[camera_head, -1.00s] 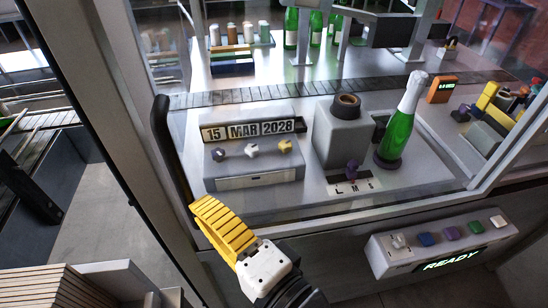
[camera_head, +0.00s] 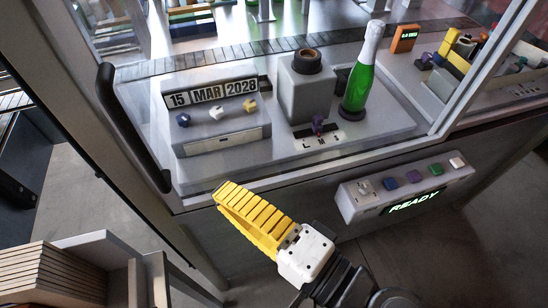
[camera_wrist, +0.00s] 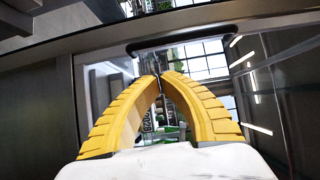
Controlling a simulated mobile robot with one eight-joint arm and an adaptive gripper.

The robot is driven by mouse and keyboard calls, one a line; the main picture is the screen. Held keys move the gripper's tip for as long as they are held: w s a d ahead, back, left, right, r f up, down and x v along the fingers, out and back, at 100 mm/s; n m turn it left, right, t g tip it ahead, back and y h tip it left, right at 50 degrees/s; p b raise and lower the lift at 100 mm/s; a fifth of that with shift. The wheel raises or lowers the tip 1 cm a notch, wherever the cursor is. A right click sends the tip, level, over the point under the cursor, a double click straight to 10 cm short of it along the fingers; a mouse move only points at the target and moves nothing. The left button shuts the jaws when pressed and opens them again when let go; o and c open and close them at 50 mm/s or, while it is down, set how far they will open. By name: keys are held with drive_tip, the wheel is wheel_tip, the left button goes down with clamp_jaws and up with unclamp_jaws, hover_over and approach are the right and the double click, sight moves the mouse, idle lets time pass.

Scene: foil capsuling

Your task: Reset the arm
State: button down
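My gripper (camera_head: 228,192) has two yellow ribbed fingers on a white mount. It is in front of the machine's lower glass edge, to the right of the black door handle's lower end and apart from it. In the wrist view the fingertips (camera_wrist: 159,76) meet or nearly meet, with nothing held between them. The black handle (camera_head: 130,125) runs down the left side of the glass door; a dark bar, probably the same handle, crosses the wrist view (camera_wrist: 185,39) beyond the fingertips.
Behind the glass are a date block (camera_head: 213,92) reading 15 MAR 2028, a grey capsuling unit (camera_head: 305,92) and a green bottle (camera_head: 360,85) standing upright. A button panel (camera_head: 405,188) reading READY juts out on the right. A wooden slatted stack (camera_head: 50,278) is at lower left.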

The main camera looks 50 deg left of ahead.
drive_tip(key=shift+v, duration=1.45)
drive_tip(key=w+d+f+m+t+h, duration=0.1)
drive_tip(key=w+d+f+t+h, duration=0.5)
drive_tip(key=w, duration=0.5)
drive_tip(key=w+d+f+t+h, duration=0.25)
drive_tip(key=w+d, duration=0.55)
drive_tip(key=w, duration=0.4)
drive_tip(key=w+d+m+t+h, duration=0.1)
drive_tip(key=d+h, duration=0.3)
drive_tip(key=d, duration=0.9)
drive_tip(key=w+d+t+h, duration=0.2)
drive_tip(key=w+d+h, duration=0.2)
drive_tip(key=d, duration=0.9)
drive_tip(key=shift+r+m+h, duration=0.3)
drive_tip(key=shift+m+h, duration=0.1)
drive_tip(key=shift+h, duration=0.05)
